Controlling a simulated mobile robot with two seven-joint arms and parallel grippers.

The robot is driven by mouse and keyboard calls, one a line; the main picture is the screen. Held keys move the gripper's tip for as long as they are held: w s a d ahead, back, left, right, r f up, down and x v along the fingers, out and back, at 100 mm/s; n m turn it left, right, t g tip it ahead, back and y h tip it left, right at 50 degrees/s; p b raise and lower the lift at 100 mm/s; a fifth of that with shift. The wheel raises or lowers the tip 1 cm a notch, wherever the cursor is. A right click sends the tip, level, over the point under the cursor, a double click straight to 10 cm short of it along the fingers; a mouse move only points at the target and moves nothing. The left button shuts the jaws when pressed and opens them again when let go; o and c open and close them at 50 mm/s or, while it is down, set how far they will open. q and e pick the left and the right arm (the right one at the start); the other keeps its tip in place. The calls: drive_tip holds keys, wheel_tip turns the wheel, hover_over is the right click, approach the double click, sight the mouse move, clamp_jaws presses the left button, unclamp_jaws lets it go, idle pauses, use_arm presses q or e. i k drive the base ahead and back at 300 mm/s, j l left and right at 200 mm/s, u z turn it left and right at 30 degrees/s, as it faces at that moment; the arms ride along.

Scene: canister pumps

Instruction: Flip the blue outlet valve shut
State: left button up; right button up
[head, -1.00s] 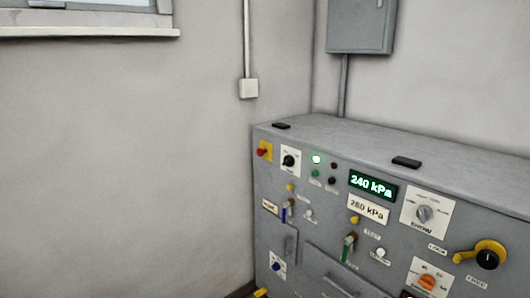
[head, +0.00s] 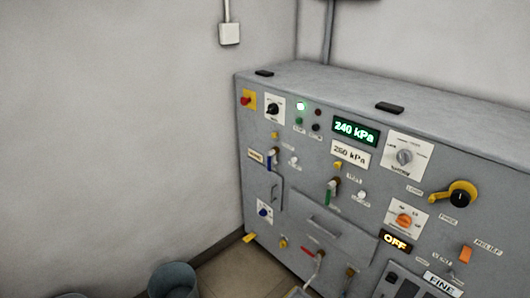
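A blue lever (head: 271,160) sits on the left part of the grey cabinet's front in the head view. Its handle stands roughly upright, beside a small label that is too blurred to read. A green lever (head: 331,190) of similar shape is mounted to its right. A round blue knob (head: 264,211) on a white plate is below the blue lever. I cannot tell from any label which part is the outlet valve. Neither of my grippers is in view.
The grey cabinet (head: 300,235) carries a display (head: 356,131) reading 240 kPa, a yellow-and-black handle (head: 460,196), and an orange knob (head: 404,220). A red lever (head: 310,252) is low on the front. A bucket (head: 172,280) stands on the floor at lower left.

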sight(271, 152)
drive_tip(key=i+j, duration=0.45)
drive_tip(key=j, duration=0.3)
drive_tip(key=i+j, duration=0.2)
drive_tip(key=i, duration=0.25)
drive_tip(key=i+j, duration=0.25)
drive_tip(key=i, duration=0.25)
